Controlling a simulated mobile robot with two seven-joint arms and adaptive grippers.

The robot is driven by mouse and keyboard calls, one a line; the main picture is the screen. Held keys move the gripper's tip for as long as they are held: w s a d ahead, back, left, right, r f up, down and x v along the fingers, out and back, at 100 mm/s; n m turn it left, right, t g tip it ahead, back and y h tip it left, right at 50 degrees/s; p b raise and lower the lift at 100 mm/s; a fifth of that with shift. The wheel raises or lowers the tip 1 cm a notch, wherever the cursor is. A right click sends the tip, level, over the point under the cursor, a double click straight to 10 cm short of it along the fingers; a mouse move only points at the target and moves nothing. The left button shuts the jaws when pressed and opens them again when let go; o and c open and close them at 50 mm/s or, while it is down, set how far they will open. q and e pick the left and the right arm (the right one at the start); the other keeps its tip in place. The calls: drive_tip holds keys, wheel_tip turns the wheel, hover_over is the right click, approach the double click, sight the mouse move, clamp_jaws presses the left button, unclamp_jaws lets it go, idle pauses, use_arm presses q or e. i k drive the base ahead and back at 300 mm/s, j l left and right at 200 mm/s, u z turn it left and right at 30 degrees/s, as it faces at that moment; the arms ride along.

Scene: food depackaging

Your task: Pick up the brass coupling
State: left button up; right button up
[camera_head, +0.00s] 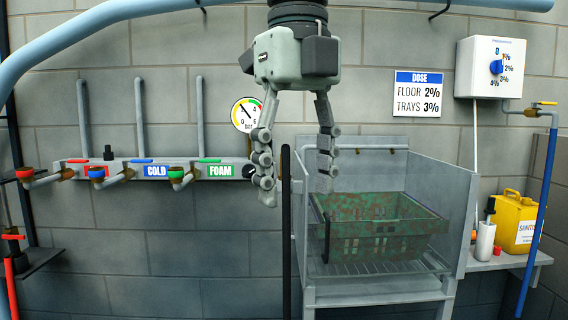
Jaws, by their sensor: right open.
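My right gripper (297,192) hangs from the top centre with its fingers pointing down and spread apart. It is open, with nothing held between the fingers. The fingers are in front of the wall and the left part of the metal sink stand. I cannot make out a brass coupling for certain in this view. My left gripper is not in view.
A manifold labelled COLD and FOAM (218,171) is on the left wall, with a gauge (246,114) beside it. A green crate (372,241) sits in a metal sink stand (432,205). A black upright pole (286,250) stands left of it. A yellow canister (514,222) is right.

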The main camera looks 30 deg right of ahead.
sight(279, 176)
drive_tip(key=i+l, duration=1.15)
drive_tip(key=i, duration=0.1)
